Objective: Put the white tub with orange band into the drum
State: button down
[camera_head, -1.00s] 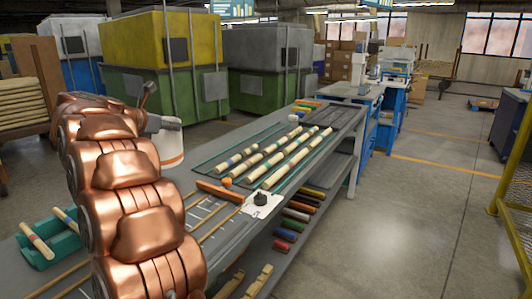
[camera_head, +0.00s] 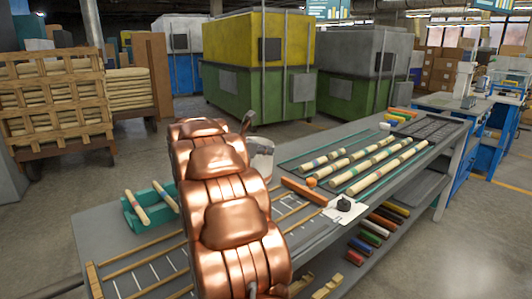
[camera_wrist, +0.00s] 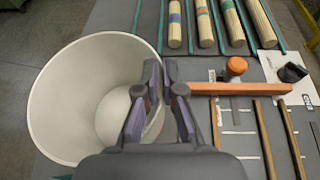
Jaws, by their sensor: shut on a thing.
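The white tub (camera_wrist: 75,85) fills the left of the wrist view, its open mouth facing the camera and its inside empty. My gripper (camera_wrist: 160,75) is shut on its right wall at the rim. In the head view the tub (camera_head: 263,158) shows just right of my copper-coloured arm, partly hidden by it, held over the workbench's far side. Its orange band is mostly hidden now. I cannot make out a drum in either view.
The grey workbench (camera_head: 92,235) carries striped turned rods (camera_head: 388,165), an orange knob (camera_head: 311,182), a black knob (camera_head: 344,204) and a teal tray (camera_head: 132,216). Large green and yellow cabinets (camera_head: 258,90) and a wooden rack (camera_head: 55,100) stand behind, across open floor.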

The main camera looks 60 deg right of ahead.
jog(key=shift+f, duration=0.4)
jog(key=c, duration=1.3)
grip_release()
jog(key=shift+r, duration=0.2)
